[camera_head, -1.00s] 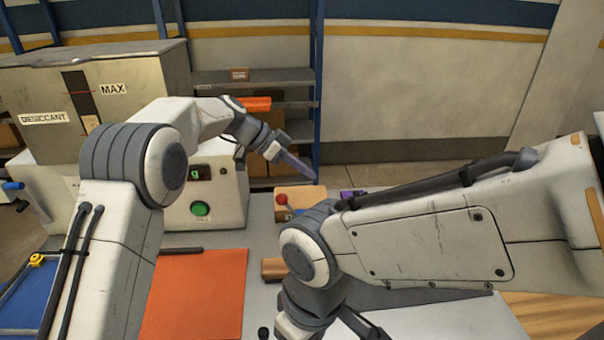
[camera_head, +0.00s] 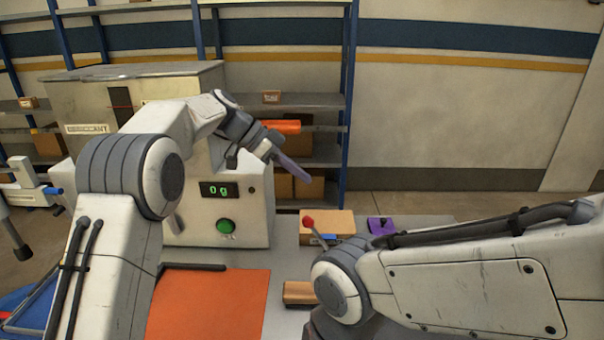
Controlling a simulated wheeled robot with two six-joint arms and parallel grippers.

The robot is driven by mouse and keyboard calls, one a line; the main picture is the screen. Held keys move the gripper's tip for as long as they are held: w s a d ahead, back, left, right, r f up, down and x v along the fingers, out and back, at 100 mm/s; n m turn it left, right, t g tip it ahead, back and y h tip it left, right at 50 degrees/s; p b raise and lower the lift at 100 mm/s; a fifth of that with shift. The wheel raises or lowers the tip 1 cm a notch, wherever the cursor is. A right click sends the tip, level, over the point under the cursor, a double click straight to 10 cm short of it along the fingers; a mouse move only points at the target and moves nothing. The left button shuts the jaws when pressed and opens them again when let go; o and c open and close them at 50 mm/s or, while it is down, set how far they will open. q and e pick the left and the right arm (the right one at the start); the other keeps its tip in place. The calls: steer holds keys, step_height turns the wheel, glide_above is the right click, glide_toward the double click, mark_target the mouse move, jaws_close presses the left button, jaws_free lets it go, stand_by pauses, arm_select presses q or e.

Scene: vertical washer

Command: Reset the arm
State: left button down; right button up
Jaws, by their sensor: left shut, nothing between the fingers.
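My left arm reaches up from the lower left and bends over the grey machine. My left gripper (camera_head: 297,170) is shut and empty, its fingers pointing down and right, in the air in front of the shelf. My right arm comes in from the right edge and bends down at its grey joint. The right gripper is out of the frame below.
A desiccant dispenser (camera_head: 250,205) with a "0 g" display and green button stands behind my left arm. An orange mat (camera_head: 215,305), a wooden block (camera_head: 299,293), a cardboard box (camera_head: 336,225) with a red-knobbed lever, and a purple item (camera_head: 381,226) lie on the table. A shelf (camera_head: 300,102) stands behind.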

arm_select(q)
steer(key=s+a+f+n+y+p, duration=0.1)
steer(key=s+f+n+y, duration=0.2)
steer(key=s, duration=1.1)
steer(key=s+f+n+y+p, duration=0.15)
steer(key=s+n+y, duration=0.3)
steer(key=s, duration=0.95)
steer(key=s+a+f+n, duration=0.1)
steer(key=s+a+f, duration=0.1)
steer(key=s+a, duration=0.2)
steer(key=s+a+f+n+y, duration=0.1)
steer(key=s+a+f, duration=0.2)
steer(key=s, duration=0.3)
steer(key=shift+s+a+f, duration=0.3)
steer(key=shift+a, duration=0.2)
steer(key=shift+n, duration=0.25)
